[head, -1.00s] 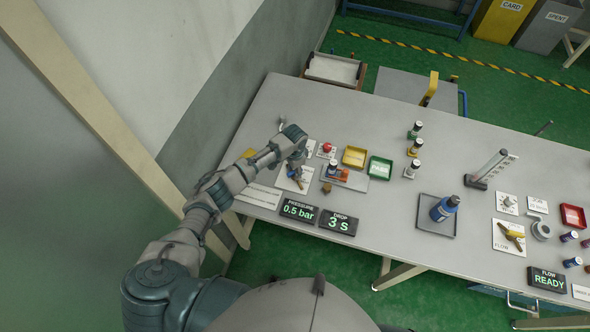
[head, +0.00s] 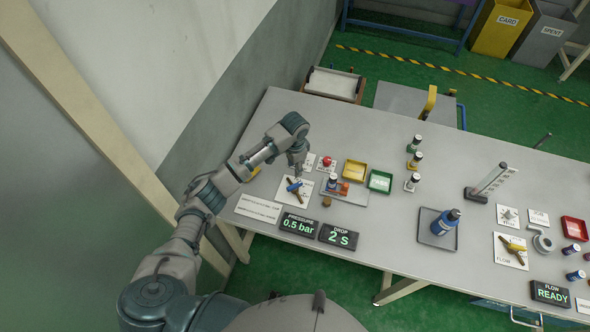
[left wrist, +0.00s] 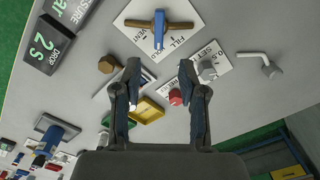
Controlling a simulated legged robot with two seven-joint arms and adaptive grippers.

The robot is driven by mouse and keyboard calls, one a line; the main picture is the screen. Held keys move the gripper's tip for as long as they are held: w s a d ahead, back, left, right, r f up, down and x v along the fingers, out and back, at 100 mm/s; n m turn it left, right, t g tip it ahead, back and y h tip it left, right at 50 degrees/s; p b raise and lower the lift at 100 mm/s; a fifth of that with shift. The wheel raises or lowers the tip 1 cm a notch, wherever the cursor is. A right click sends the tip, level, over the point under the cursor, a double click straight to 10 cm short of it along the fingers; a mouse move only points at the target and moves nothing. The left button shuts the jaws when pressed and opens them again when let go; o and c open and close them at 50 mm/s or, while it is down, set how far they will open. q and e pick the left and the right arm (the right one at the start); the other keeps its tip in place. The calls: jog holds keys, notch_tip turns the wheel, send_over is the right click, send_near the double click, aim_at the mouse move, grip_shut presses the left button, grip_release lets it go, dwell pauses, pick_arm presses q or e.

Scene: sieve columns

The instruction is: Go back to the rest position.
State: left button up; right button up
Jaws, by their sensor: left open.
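My left gripper (head: 297,172) is open and empty above the left part of the grey table (head: 385,128). In the left wrist view its two fingers (left wrist: 160,72) stand apart with nothing between them. A valve with a blue lever and brown pipe (head: 294,187) sits on a white card just below the gripper in the head view. In the left wrist view the valve (left wrist: 158,30) lies beyond the fingertips, on a card reading FILL and VENT. My right gripper is not in view.
A red knob (head: 327,161), a yellow tray (head: 355,170) and a green tray (head: 380,181) stand right of the gripper. Displays read 0.5 bar (head: 299,225) and 2 s (head: 339,237). The wall (head: 215,130) is left of the arm.

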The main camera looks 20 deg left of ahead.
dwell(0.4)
pick_arm(q)
jog(key=s+d+f+h, duration=0.1)
jog(key=s+d+f, duration=0.1)
jog(key=s, duration=0.3)
jog(key=s+d+f, duration=0.2)
jog(key=s+f, duration=0.2)
jog(key=s, duration=0.1)
jog(key=s+d+f+n+t+h, duration=0.1)
jog(key=s+d+f, duration=0.2)
jog(key=s+f, duration=0.1)
jog(key=shift+s+h, duration=0.3)
jog(key=shift+s, duration=0.2)
jog(key=s+a+r+n+t+y, duration=0.1)
jog(key=s+a+n, duration=0.2)
jog(key=s+a, duration=0.45)
jog(key=s+a+r+n+t+y, duration=0.1)
jog(key=s+a+n+t, duration=0.2)
jog(key=s, duration=0.8)
notch_tip(320, 180, down, 26)
jog(key=s+a+g, duration=0.2)
jog(key=g, duration=0.1)
jog(key=s+a+f+g, duration=0.1)
jog(key=s+a+f, duration=0.1)
jog(key=s+f, duration=1.4)
jog(key=shift+s+a+f+y, duration=0.3)
jog(key=shift+s+a+f, duration=0.1)
jog(key=shift+s, duration=0.5)
